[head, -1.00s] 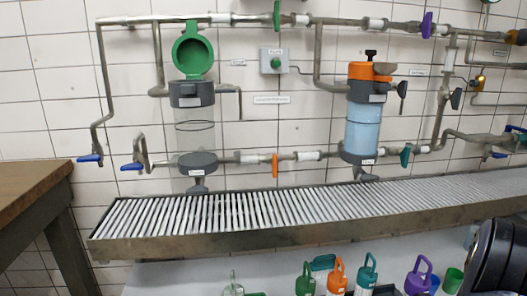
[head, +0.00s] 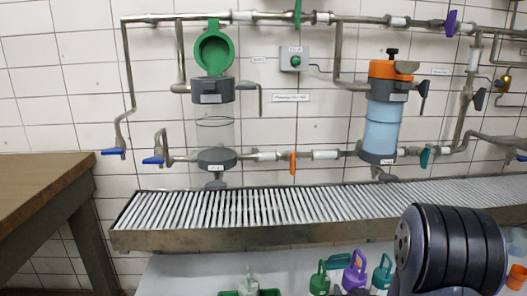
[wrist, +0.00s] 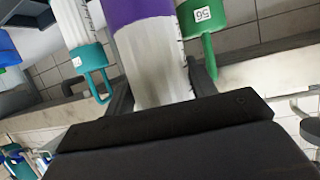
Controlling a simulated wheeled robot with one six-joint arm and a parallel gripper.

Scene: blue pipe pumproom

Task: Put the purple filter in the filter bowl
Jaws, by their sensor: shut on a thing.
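The purple filter, a white body with a purple top, is held between my gripper's (wrist: 160,90) two fingers in the wrist view (wrist: 150,60). Its purple handle (head: 355,272) shows low in the head view, left of my dark arm, which hides my fingers there. The clear filter bowl (head: 215,130) on the left of the pipework has its green lid (head: 214,48) swung up; no filter shows inside. The other bowl (head: 382,128) holds blue liquid under an orange top.
Green (head: 320,280) and teal (head: 383,275) handled filters stand near the purple one. A slatted metal grating (head: 300,212) runs below the bowls. A wooden table (head: 45,200) stands at left. Blue valve handles (head: 113,151) stick out beside the left bowl.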

